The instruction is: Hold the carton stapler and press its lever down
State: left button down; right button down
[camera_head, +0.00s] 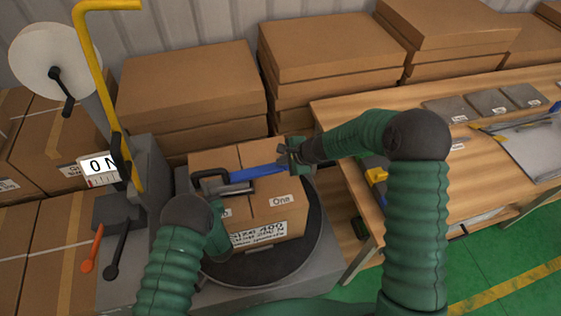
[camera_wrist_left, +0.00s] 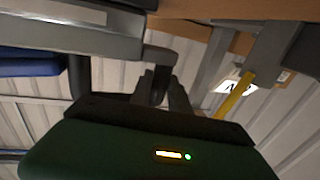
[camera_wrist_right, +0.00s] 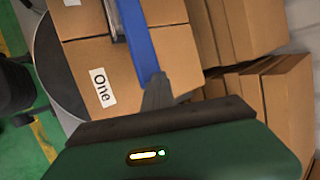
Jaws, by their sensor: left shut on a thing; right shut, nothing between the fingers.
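The carton stapler (camera_head: 236,188), with a grey body, black loop handle and long blue lever (camera_head: 258,172), is at the top of a closed carton (camera_head: 275,205). My left gripper (camera_wrist_left: 162,88) is shut on the stapler's black handle. Its fingers are largely hidden behind the hand in the head view. My right gripper (camera_head: 284,158) is shut and empty at the right end of the blue lever. In the right wrist view its closed fingertips (camera_wrist_right: 157,88) overlap the lever's end; I cannot tell whether they touch it. The stapler's underside against the carton is hard to see.
The carton stands on a round black turntable (camera_head: 312,245). A yellow-armed machine (camera_head: 108,90) with a display stands at left. Stacked cartons (camera_head: 325,48) line the back. A wooden table (camera_head: 425,190) with several grey plates is at right.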

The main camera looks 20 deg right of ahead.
jog(key=shift+d+f, duration=0.25)
jog(key=shift+f, duration=0.7)
dwell(0.9)
jog(key=shift+r, duration=0.1)
jog(key=shift+a+r, duration=0.2)
jog(key=shift+r, duration=0.55)
jog(key=shift+a+r, duration=0.25)
jog(key=shift+r, duration=0.55)
jog(key=shift+a+r, duration=0.2)
jog(key=shift+r, duration=0.55)
jog(key=shift+r, duration=0.1)
jog(key=shift+w+a+r, duration=0.1)
jog(key=shift+a+r, duration=0.1)
jog(key=shift+r, duration=0.6)
jog(key=shift+s+a+r, duration=0.1)
jog(key=shift+a+r, duration=0.05)
jog(key=shift+r, duration=0.6)
jog(key=shift+w+a+r, duration=0.1)
jog(key=shift+a+r, duration=0.1)
jog(key=shift+r, duration=0.6)
